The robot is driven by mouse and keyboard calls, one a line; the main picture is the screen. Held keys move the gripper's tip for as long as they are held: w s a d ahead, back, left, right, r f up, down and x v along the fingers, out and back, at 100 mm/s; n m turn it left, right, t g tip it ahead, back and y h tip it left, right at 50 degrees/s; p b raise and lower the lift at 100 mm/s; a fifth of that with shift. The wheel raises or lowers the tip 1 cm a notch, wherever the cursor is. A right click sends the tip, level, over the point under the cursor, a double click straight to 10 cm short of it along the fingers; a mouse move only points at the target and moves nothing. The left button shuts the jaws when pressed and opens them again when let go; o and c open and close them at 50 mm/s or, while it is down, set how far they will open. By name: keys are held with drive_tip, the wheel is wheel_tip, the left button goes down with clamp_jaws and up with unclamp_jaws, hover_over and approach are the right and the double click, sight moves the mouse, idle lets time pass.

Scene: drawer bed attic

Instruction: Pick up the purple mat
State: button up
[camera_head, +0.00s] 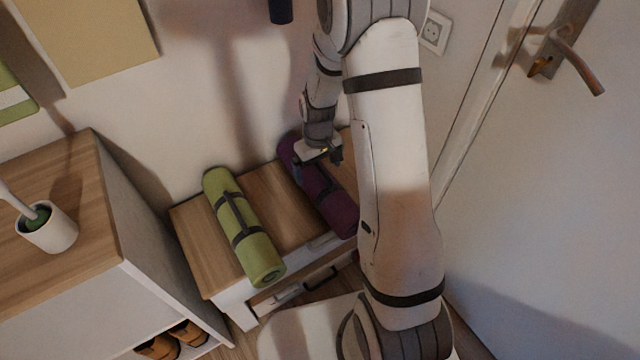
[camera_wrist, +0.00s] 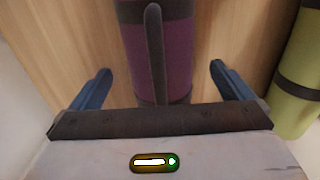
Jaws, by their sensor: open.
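The purple mat (camera_head: 333,205) is rolled up, with dark straps, and lies on a low wooden-topped bench (camera_head: 270,187) against the wall. My arm hides part of it in the head view. In the wrist view the purple mat (camera_wrist: 172,55) runs up and down the middle of the picture, with a dark strap handle along it. My gripper (camera_wrist: 155,88) is open, with one blue finger on each side of the mat and wood showing between each finger and the mat. In the head view my gripper (camera_head: 318,160) is over the mat's far part.
A rolled green mat (camera_head: 243,225) lies on the bench left of the purple one; it also shows at the right of the wrist view (camera_wrist: 302,75). A wooden-topped cabinet (camera_head: 85,240) with a white cup (camera_head: 50,232) stands at left. A door with a handle (camera_head: 578,60) is at right.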

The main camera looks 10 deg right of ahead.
sight(318, 173)
wheel_tip(318, 173, down, 4)
drive_tip(key=shift+r+b, duration=0.1)
drive_tip(key=shift+b, duration=0.35)
drive_tip(key=shift+c, duration=0.3)
drive_tip(key=shift+w, duration=0.1)
drive_tip(key=c, duration=1.1)
